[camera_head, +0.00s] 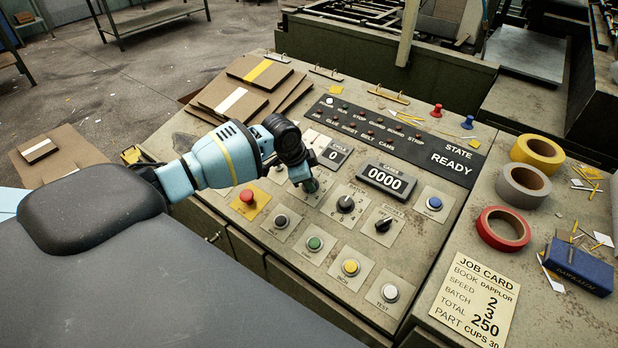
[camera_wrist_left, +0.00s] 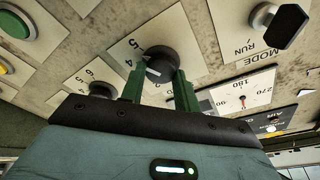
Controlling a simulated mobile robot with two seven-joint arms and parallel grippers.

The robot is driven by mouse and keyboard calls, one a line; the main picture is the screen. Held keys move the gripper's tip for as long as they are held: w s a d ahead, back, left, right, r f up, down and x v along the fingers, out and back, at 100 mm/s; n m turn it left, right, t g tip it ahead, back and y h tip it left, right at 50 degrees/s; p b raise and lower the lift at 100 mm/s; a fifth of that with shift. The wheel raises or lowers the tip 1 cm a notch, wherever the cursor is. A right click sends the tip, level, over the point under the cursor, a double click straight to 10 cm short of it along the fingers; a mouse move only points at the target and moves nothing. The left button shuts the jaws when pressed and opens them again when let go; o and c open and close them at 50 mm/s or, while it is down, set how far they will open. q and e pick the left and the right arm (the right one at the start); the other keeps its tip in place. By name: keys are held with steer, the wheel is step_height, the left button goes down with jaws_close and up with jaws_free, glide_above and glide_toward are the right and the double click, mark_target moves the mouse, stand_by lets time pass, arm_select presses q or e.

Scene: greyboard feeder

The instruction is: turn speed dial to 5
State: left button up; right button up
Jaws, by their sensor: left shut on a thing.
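My left gripper (camera_head: 310,186) reaches over the control panel (camera_head: 325,258) from the left. In the left wrist view its two green fingers (camera_wrist_left: 160,88) are shut on the black knob of a dial (camera_wrist_left: 160,66), one finger on each side. The dial's white plate (camera_wrist_left: 128,50) shows the numbers 5 and 4 beside the knob. The rest of its scale and its name are hidden behind the gripper, and I cannot tell where its pointer stands. In the head view this dial is mostly covered by the gripper. My right gripper is not in view.
Other dials stand close by: the batch dial (camera_head: 345,204) and another knob (camera_head: 383,224) to its right. A red stop button (camera_head: 247,196) is left of the gripper. The counter (camera_head: 386,181) reads 0000. A job card (camera_head: 474,300) lists speed 2. The state display reads READY.

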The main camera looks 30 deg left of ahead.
arm_select(q)
steer(key=shift+f+m, duration=0.1)
steer(key=shift+m, duration=0.9)
steer(key=o, duration=1)
steer(key=shift+c, duration=0.2)
steer(key=shift+s+r, duration=0.1)
steer(key=shift+r, duration=0.4)
steer(key=v, duration=0.7)
steer(key=shift+f, duration=0.15)
